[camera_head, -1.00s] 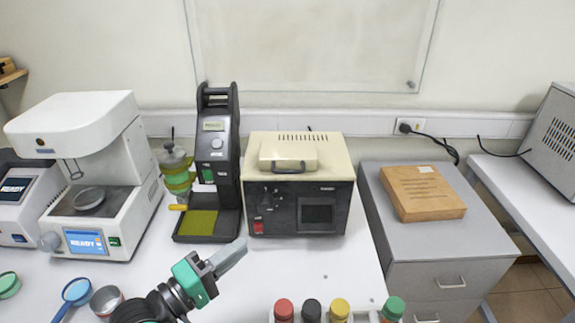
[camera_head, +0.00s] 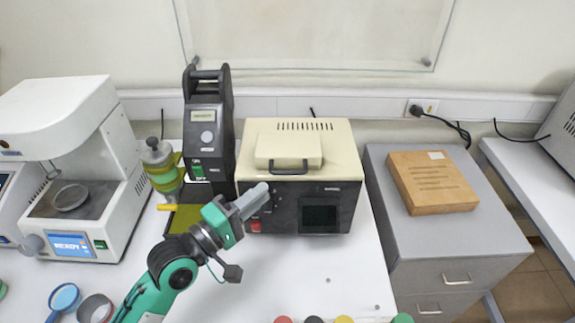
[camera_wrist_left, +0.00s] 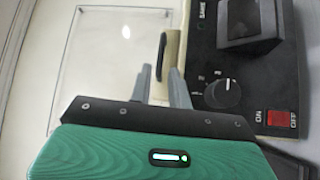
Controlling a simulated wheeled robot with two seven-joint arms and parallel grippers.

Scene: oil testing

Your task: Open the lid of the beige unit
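The beige unit (camera_head: 346,152) has a beige top and a dark front panel with a small screen. It stands in the middle of the white bench. Its raised lid (camera_head: 287,147) lies closed on top, with a dark handle (camera_head: 290,170) at the front edge. My left gripper (camera_head: 265,188) is in front of the unit's left side, lower than the handle and apart from it. In the left wrist view, my left gripper (camera_wrist_left: 160,70) is open and empty, its two fingers apart. The handle (camera_wrist_left: 161,57) shows beyond the fingertips, beside the dark panel with its knob. My right gripper is not in view.
A tall black device (camera_head: 208,130) stands close left of the unit, with a green-banded jar (camera_head: 163,168) beside it. A white tester (camera_head: 110,190) is further left. A grey cabinet (camera_head: 440,240) with a wooden box (camera_head: 432,190) is at the right. Coloured caps line the bottom edge.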

